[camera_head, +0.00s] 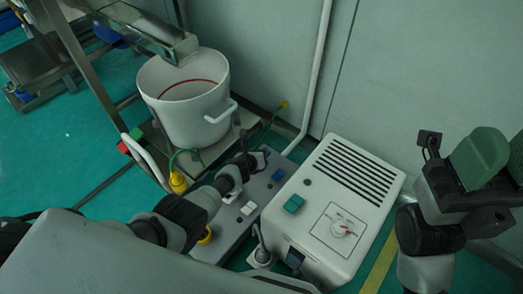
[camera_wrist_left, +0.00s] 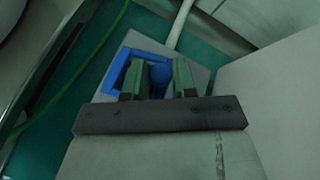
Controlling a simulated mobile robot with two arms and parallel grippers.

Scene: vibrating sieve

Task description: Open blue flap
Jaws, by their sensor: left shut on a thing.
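The blue flap (camera_wrist_left: 122,68) shows in the left wrist view as a blue square outline on a grey surface, partly hidden by my left gripper (camera_wrist_left: 159,75). The gripper's two green fingers are closed around a rounded blue knob (camera_wrist_left: 160,73) at the flap's right side. Whether the flap is raised I cannot tell.
A white bucket (camera_head: 185,105) with a handle stands behind the control box. A white machine (camera_head: 340,205) with a vent grille and dial stands close to the right. A wall and pipe (camera_head: 310,80) are behind. Green cables and a yellow plug (camera_head: 178,183) are near my left arm.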

